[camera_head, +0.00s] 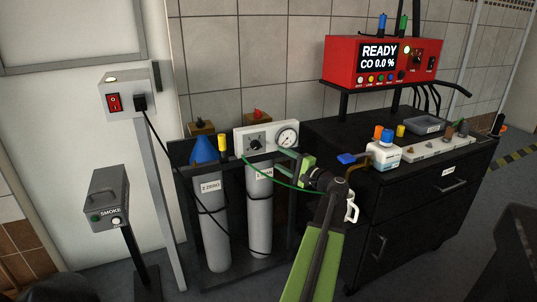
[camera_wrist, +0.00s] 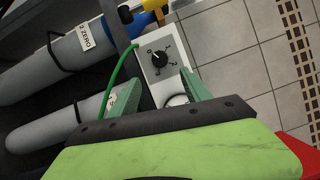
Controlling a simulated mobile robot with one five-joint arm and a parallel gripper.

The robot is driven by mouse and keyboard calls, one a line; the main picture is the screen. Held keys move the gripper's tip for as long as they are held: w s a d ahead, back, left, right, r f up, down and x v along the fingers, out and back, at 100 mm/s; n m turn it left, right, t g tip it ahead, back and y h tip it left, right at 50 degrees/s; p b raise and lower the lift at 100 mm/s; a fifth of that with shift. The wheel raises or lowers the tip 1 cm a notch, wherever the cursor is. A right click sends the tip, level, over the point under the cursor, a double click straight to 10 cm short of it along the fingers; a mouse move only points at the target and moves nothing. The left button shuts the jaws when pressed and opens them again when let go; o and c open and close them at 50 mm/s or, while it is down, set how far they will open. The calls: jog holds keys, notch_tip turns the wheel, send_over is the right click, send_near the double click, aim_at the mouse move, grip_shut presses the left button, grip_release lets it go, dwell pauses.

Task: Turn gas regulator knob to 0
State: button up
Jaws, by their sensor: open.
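The gas regulator is a white panel (camera_head: 241,150) above two grey cylinders in the head view. It carries a black round knob (camera_head: 255,143) on the left and a round gauge (camera_head: 287,138) on the right. In the wrist view the knob (camera_wrist: 159,58) shows whole, with small numbers around it, and the gauge (camera_wrist: 176,100) is partly covered by my gripper. The knob's exact setting is too small to read surely. My gripper (camera_wrist: 160,74) is open and empty. Its green fingers spread to either side below the knob in that view, apart from it. In the head view my gripper (camera_head: 292,159) is at the panel's lower right.
A green hose (camera_head: 270,180) runs from the regulator past my arm. A blue cone (camera_head: 204,149) and yellow cap (camera_head: 222,142) stand left of the panel. A black cabinet (camera_head: 430,195) with bottles and a red analyzer (camera_head: 345,72) stands at right.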

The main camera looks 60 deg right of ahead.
jog(key=v, duration=0.5)
jog(key=shift+s+a, duration=0.1)
jog(key=shift+s, duration=0.25)
